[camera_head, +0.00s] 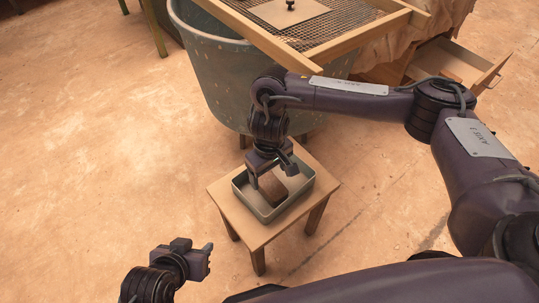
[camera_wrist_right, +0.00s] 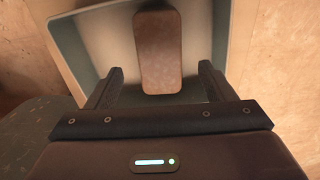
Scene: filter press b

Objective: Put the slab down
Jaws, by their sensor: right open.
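The slab (camera_head: 273,189) is a small brown block lying in a grey-green tray (camera_head: 262,213) on a small wooden table (camera_head: 232,207). In the right wrist view the slab (camera_wrist_right: 159,50) lies on the tray's pale floor (camera_wrist_right: 110,50), in front of and between my fingers. My right gripper (camera_head: 270,176) is open over the tray, with a finger on either side of the slab and gaps between them and it. It also shows in the right wrist view (camera_wrist_right: 158,85). My left gripper (camera_head: 207,262) is low at the left, away from the table; its jaws are unclear.
A large speckled tub (camera_head: 215,75) stands behind the table. A wooden-framed mesh screen (camera_head: 330,32) rests over it, holding a flat board (camera_head: 290,14) with a dark knob. An open drawer (camera_head: 462,62) juts out at the upper right. The floor left of the table is clear.

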